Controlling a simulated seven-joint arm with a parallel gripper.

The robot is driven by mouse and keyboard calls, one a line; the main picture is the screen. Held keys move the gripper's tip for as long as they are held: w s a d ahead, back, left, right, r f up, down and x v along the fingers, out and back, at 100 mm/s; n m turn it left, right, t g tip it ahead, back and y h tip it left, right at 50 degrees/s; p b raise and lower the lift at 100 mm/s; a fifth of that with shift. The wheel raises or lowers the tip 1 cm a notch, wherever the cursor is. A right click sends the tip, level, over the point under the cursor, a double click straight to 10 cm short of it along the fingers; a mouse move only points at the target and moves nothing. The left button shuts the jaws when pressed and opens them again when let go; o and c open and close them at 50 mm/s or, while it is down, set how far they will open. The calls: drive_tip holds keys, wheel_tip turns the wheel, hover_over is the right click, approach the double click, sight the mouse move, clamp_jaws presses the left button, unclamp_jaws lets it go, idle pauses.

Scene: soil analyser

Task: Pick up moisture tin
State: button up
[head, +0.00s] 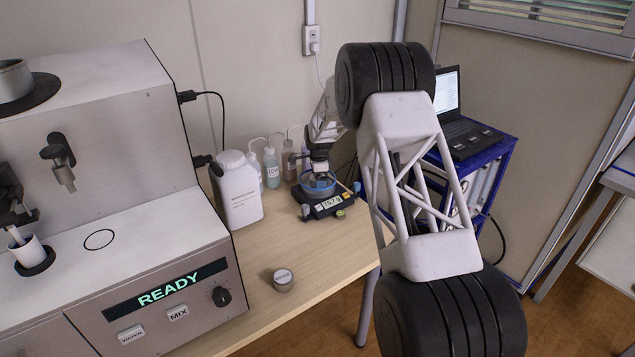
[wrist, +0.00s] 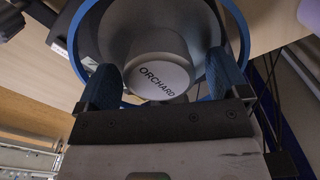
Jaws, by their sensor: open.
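A tin with a white lid marked ORCHARD (wrist: 165,72) sits inside a blue-rimmed bowl in the wrist view. My gripper (wrist: 165,85) is open, with one blue finger on each side of this tin; I cannot tell whether either touches it. In the head view my gripper (head: 318,168) is over the blue-rimmed bowl (head: 318,188), which stands on a dark digital scale (head: 328,203). The tin in the bowl is hard to make out there. A second small round tin with a grey lid (head: 283,280) stands alone near the table's front edge.
A white jug (head: 238,190) and several wash bottles (head: 271,168) stand left of and behind the scale. The analyser (head: 165,270), showing READY, fills the left side. A laptop (head: 460,125) sits on a blue cart at right.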

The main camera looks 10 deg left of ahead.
drive_tip(key=c, duration=1.1)
drive_tip(key=shift+r, duration=0.15)
drive_tip(key=shift+r, duration=1.35)
drive_tip(key=shift+s+r, duration=0.1)
drive_tip(key=shift+r, duration=0.2)
drive_tip(key=s+d, duration=0.2)
drive_tip(key=s, duration=0.5)
drive_tip(key=s+d+r, duration=0.1)
drive_tip(key=s+d, duration=0.2)
drive_tip(key=s, duration=0.4)
drive_tip(key=shift+s+d+r, duration=0.2)
drive_tip(key=shift+s+d, duration=0.05)
drive_tip(key=shift+s, duration=0.15)
